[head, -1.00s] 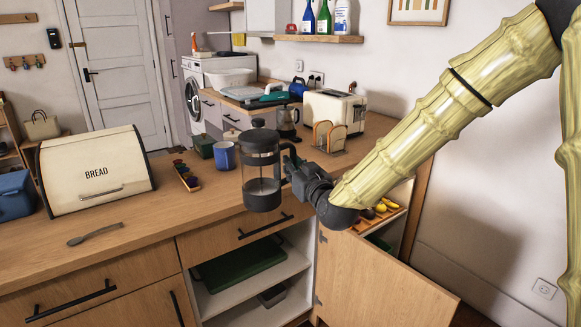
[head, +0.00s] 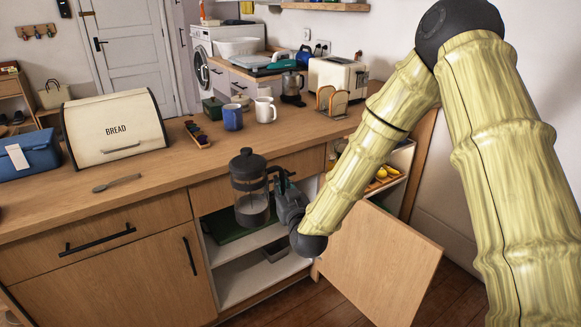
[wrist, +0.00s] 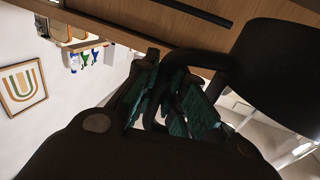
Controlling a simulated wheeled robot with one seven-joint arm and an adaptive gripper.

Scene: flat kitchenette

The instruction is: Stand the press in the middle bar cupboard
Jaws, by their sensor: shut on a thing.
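The press (head: 251,190), a glass jug with a black lid, frame and handle, hangs upright in front of the open middle bar cupboard (head: 222,284). My gripper (head: 279,186) is shut on its handle, from the right. In the wrist view my gripper's green-padded fingers (wrist: 172,100) close around the dark handle, and the dark press body (wrist: 275,70) fills the right. The cupboard has a white interior with a shelf; a dark green flat item (head: 228,231) lies on the upper level, partly behind the press. The cupboard door (head: 378,262) stands open to the right.
A grey tray (head: 277,249) sits on the lower right of the cupboard. The wooden counter (head: 160,178) is above, with a bread bin (head: 115,130), a spoon (head: 117,183), a blue mug (head: 232,117) and a white mug (head: 265,109). My forearm crosses above the open door.

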